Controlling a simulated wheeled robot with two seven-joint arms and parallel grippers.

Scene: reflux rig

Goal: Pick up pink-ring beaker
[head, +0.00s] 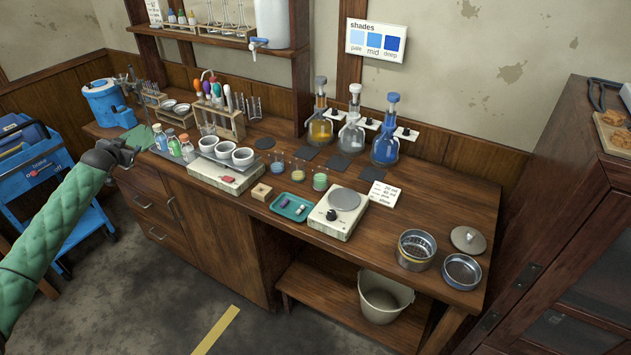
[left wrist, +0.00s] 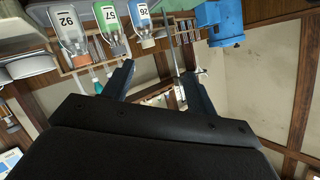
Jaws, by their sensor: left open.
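Three small beakers stand in a row on the wooden bench in the head view: one with blue liquid (head: 277,168), one in the middle (head: 298,169) and one with green contents (head: 320,181). Their ring colours are too small to make out, so I cannot tell which has the pink ring. My left gripper (head: 128,153) is at the bench's left end, well left of the beakers. In the left wrist view its jaws (left wrist: 158,75) are open, with nothing held between them. No beaker is recognisable in that view. My right gripper is not in view.
Numbered bottles (left wrist: 110,25) are near my left gripper. White cups (head: 243,156) stand on a heater between it and the beakers. A green tray (head: 278,209), a hotplate (head: 327,222) and stoppered flasks (head: 351,135) surround the beakers. The bench (head: 440,205) has free room at right.

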